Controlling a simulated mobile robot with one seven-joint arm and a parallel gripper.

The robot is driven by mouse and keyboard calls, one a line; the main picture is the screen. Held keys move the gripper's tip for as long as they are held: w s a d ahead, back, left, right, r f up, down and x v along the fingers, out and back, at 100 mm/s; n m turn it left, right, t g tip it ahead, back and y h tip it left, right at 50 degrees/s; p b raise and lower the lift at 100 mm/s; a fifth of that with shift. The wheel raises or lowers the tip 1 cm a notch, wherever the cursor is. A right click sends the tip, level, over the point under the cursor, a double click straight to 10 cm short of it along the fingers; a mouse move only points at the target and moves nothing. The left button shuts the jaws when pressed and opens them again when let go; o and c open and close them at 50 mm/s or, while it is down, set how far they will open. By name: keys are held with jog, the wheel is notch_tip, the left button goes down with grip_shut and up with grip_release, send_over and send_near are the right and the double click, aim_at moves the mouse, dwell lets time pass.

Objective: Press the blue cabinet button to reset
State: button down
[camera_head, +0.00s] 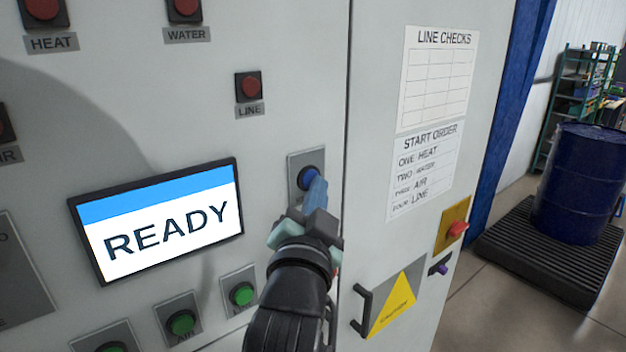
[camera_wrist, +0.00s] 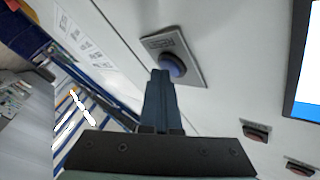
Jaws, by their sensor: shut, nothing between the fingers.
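The blue button (camera_head: 308,177) sits on a small metal plate on the front of the grey cabinet (camera_head: 300,40), right of the screen. It also shows in the wrist view (camera_wrist: 173,66), just beyond my fingertips. My gripper (camera_head: 316,190) is shut and empty, its fingers pointing at the button. In the wrist view the fingertips (camera_wrist: 161,74) overlap the button's lower edge. I cannot tell whether they touch it. The screen (camera_head: 160,220) reads READY under a blue band.
Red buttons labelled HEAT (camera_head: 43,8), WATER (camera_head: 184,9) and LINE (camera_head: 249,86) are above. Green buttons (camera_head: 242,294) line the bottom. A red knob (camera_head: 457,229) and a black handle (camera_head: 362,310) are on the right. A blue drum (camera_head: 580,185) stands on a black pallet.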

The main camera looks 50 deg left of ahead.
dwell(0.4)
jog(key=shift+s+d, duration=0.1)
jog(key=shift+d, duration=0.65)
jog(key=shift+d, duration=0.1)
jog(key=d, duration=0.4)
jog(key=shift+s+d, duration=0.15)
jog(key=shift+d, duration=0.25)
dwell(0.5)
jog(key=w+d+r+t+h+b, duration=0.1)
jog(key=d+r+t+h+b, duration=0.2)
jog(key=d, duration=0.4)
jog(key=w+d+r+t+h+b, duration=0.1)
jog(key=d+r+t, duration=0.35)
jog(key=d, duration=0.25)
jog(key=s+d+r+t+h+b, duration=0.1)
jog(key=s+d+r+t+h, duration=0.1)
jog(key=d, duration=0.5)
jog(key=s+d+r+t+h+b, duration=0.2)
jog(key=s+d+r+t+h, duration=0.1)
jog(key=d+r+h, duration=0.3)
jog(key=shift+s+d+r+m+h, duration=0.3)
jog(key=shift+s+d+r, duration=0.5)
jog(key=shift+s+d, duration=0.1)
